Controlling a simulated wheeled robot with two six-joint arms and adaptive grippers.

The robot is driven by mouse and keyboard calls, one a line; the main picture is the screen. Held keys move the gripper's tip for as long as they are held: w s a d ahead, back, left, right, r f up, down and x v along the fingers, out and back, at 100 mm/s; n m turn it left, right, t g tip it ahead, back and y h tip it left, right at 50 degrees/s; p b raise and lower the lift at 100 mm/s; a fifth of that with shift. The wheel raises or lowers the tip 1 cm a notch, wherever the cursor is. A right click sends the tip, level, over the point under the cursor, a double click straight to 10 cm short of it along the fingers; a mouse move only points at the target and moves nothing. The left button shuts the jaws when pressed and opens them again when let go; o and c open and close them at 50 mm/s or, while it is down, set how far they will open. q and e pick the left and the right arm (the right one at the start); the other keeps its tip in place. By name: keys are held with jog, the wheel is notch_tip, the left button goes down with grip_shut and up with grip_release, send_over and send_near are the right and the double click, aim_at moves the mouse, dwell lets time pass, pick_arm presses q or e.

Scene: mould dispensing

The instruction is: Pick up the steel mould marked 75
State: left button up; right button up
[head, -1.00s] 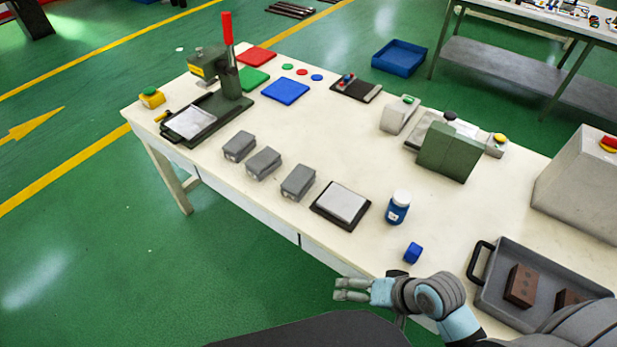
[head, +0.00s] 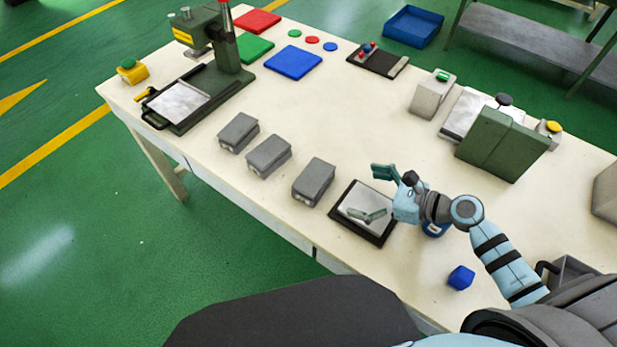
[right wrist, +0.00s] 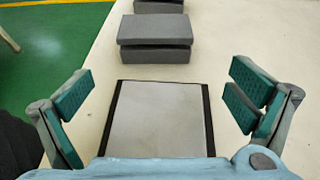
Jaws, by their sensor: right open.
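Three grey block-shaped steel moulds stand in a row on the table: a far one (head: 238,132), a middle one (head: 268,156) and a near one (head: 314,182). I cannot read a 75 on any of them. My right gripper (head: 372,194) is open and empty above the black-edged plate (head: 348,228), to the right of the near mould. In the right wrist view the open fingers (right wrist: 160,90) spread either side of that plate. The near mould (right wrist: 155,40) lies ahead, beyond the fingertips, with part of another mould (right wrist: 158,6) behind it. My left gripper is out of view.
A blue bottle (head: 436,229) is partly hidden by my right arm. A green press (head: 228,50) stands at the far left, a green box-shaped device (head: 500,145) at right. The table middle is clear.

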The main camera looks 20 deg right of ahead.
aim_at(318, 178)
jog(key=shift+w+a+f, duration=0.1)
jog(key=shift+w+a, duration=0.05)
jog(key=shift+a, duration=0.4)
jog(key=shift+w+a+f, duration=0.1)
jog(key=shift+a, duration=0.45)
jog(key=x, duration=0.4)
jog(key=shift+s+a+r+b, duration=0.1)
jog(key=shift+a+b, duration=0.15)
jog(key=shift+b, duration=0.1)
jog(key=x, duration=0.4)
jog(key=w+r+b+x, duration=0.1)
jog(key=x, duration=0.2)
jog(key=shift+w+d, duration=0.1)
jog(key=shift+d, duration=0.1)
jog(key=shift+a, duration=0.15)
jog(key=shift+c, duration=0.6)
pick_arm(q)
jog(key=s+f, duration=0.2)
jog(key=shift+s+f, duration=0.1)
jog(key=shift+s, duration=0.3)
pick_arm(e)
jog(key=shift+w, duration=0.1)
jog(key=c, duration=1.3)
jog(key=shift+r, duration=0.1)
